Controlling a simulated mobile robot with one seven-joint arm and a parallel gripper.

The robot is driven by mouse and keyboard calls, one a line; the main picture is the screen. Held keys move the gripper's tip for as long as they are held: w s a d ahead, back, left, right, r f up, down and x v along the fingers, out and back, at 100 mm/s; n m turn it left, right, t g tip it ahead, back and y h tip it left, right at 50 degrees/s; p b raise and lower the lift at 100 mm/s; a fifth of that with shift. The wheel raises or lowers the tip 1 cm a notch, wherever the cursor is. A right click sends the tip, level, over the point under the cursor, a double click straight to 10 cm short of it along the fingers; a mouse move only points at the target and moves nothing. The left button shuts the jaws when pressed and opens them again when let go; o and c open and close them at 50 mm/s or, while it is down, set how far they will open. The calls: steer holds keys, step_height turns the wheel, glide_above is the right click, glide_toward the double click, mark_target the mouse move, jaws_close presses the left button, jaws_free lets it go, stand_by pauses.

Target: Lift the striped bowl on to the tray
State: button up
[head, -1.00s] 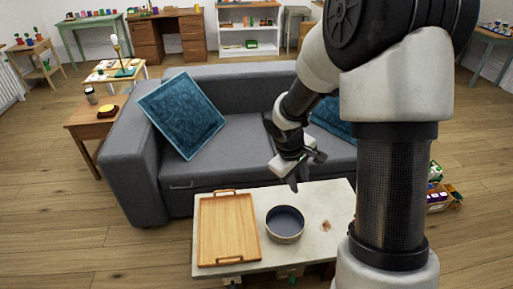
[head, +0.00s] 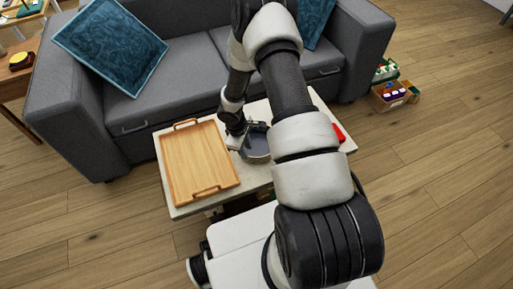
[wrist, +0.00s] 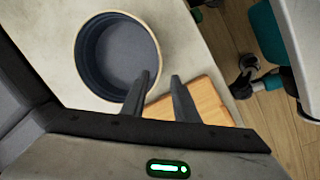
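The bowl (head: 257,156) stands upright on the pale table, just right of the tray, partly hidden by my arm. In the wrist view the bowl (wrist: 115,50) shows a dark blue inside, a pale rim and nothing in it; no stripes can be made out. The wooden tray (head: 198,163) with two handles lies empty on the table's left part; a corner of the tray (wrist: 210,103) shows behind my fingers. My gripper (wrist: 160,76) is open at the bowl's tray-side rim. One finger overlaps the rim in the picture, the other is outside; contact cannot be told.
The table (head: 180,209) stands close before a grey sofa (head: 90,110) with blue cushions. A red thing (head: 338,132) lies at the table's right end. A crate of small items (head: 394,95) is on the floor at right. Wooden floor is open beyond.

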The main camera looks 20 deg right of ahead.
mark_target(250, 156)
steer(key=f, duration=0.2)
steer(key=d+f+b, duration=0.1)
steer(key=f, duration=0.2)
steer(key=f+b, duration=0.1)
steer(key=f, duration=0.1)
steer(key=shift+w+d+f, duration=0.2)
steer(key=shift+d+f, duration=0.2)
jaws_close()
steer(key=shift+w+r, duration=0.1)
stand_by(1.0)
